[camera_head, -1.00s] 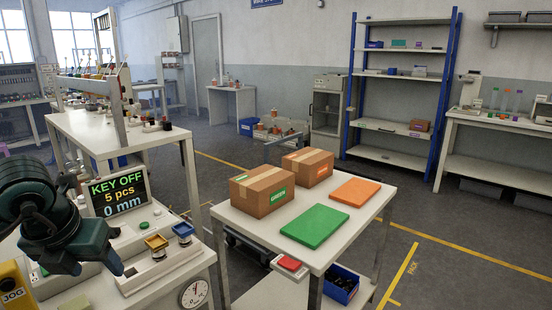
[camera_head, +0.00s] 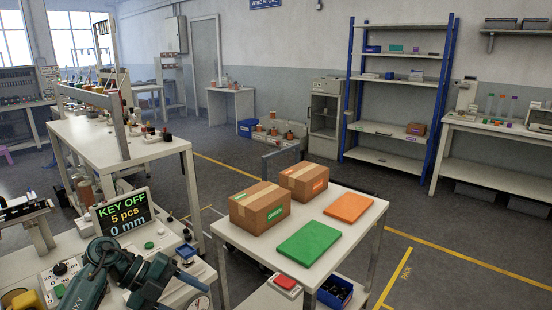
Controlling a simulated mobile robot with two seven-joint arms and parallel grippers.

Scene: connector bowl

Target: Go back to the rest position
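Dark teal links of my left arm (camera_head: 105,268) stand at the lower left, in front of the bench with the display. The arm is bent, with a rounded joint at its top, and runs out of the bottom of the picture. I cannot make out any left fingertips. My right arm and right gripper do not show. No held object is visible.
A display (camera_head: 122,212) reads "KEY OFF 5 pcs 0 mm". A blue-topped fixture (camera_head: 186,254) stands close right of the arm. The white table (camera_head: 330,245) holds two cardboard boxes (camera_head: 260,207), a green panel (camera_head: 309,243) and an orange panel (camera_head: 349,208). Floor is free at right.

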